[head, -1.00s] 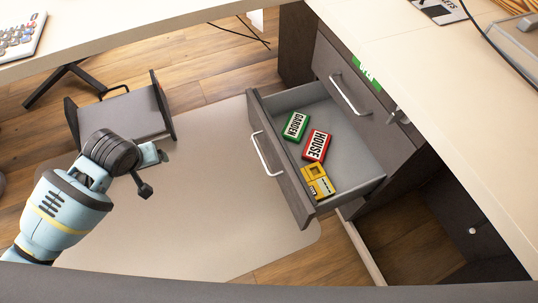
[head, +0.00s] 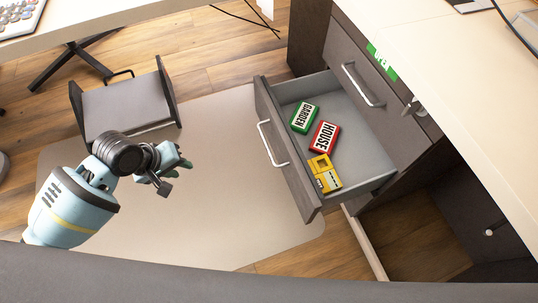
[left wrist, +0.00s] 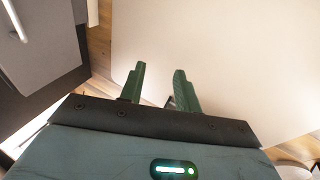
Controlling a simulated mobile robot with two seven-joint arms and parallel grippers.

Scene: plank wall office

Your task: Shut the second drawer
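The second drawer (head: 286,150) is pulled well out of the dark desk pedestal, below a shut top drawer (head: 352,72). Its dark front has a silver bar handle (head: 272,144). Inside lie a green GARDEN box (head: 304,117), a red HOUSE box (head: 324,137) and a yellow item (head: 325,174). My left gripper (head: 178,174) is left of the drawer front, apart from it, over the pale mat. In the left wrist view, the gripper's two green fingers (left wrist: 158,82) stand apart with nothing between them. My right gripper is out of view.
A grey seat-like piece with dark sides (head: 125,110) stands on the floor at left. The pale floor mat (head: 215,215) is clear between my gripper and the drawer. Pale desktops border the top and right (head: 480,110). An open dark recess lies right of the drawer.

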